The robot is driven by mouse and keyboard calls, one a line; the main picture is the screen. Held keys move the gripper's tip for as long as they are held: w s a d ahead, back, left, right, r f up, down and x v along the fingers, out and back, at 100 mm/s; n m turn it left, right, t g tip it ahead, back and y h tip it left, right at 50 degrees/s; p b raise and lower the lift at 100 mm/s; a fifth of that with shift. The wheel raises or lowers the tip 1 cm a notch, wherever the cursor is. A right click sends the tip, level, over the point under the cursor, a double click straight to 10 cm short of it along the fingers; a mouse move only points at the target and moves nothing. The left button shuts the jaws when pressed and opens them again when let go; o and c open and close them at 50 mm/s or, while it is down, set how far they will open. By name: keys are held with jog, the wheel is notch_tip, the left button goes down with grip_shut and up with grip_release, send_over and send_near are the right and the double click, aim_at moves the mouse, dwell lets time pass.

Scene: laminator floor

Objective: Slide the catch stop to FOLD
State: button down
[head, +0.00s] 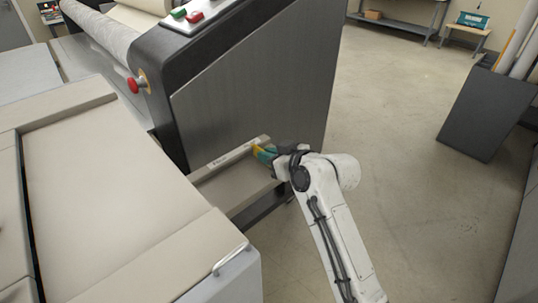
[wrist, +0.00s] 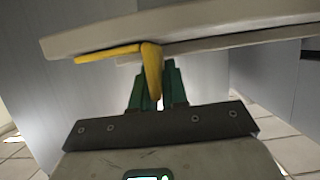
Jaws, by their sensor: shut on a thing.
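The catch stop is a yellow piece (head: 258,149) on a pale rail (head: 236,153) at the side of the dark machine. In the wrist view the yellow catch stop (wrist: 151,70) shows a bent shape, with a long arm to the left along the rail (wrist: 210,37) and a short part pointing down. My gripper (head: 266,154) is at the right end of the rail. Its green fingers (wrist: 157,85) are shut on the catch stop's downward part. Small marks on the rail are too small to read in the head view.
A pale catch tray (head: 225,185) lies just below the rail. The dark machine (head: 250,90) with a red knob (head: 133,85) stands behind it. A beige table (head: 110,180) fills the left. Open floor (head: 400,130) lies to the right, with a dark bin (head: 485,112) of rolls beyond.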

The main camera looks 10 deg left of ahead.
aim_at(237, 187)
dwell(0.3)
jog(key=s+a+p, duration=0.1)
jog(key=s+a, duration=0.1)
jog(key=s+a+p, duration=0.1)
jog(key=s+a, duration=0.1)
jog(key=s, duration=0.1)
jog(key=s+a+p, duration=0.1)
jog(key=s+a, duration=0.1)
jog(key=shift+s, duration=0.4)
jog(key=shift+s+a, duration=0.2)
jog(key=c, duration=1.3)
grip_release()
jog(key=shift+s+a, duration=0.1)
jog(key=shift+s, duration=0.05)
jog(key=shift+o, duration=0.3)
jog(key=shift+s+d+r, duration=0.15)
jog(key=shift+s+d, duration=0.05)
jog(key=shift+d, duration=0.3)
jog(key=v, duration=0.9)
jog(key=shift+s+d+r+b, duration=0.2)
jog(key=shift+s+r+b, duration=0.05)
jog(key=shift+b, duration=0.1)
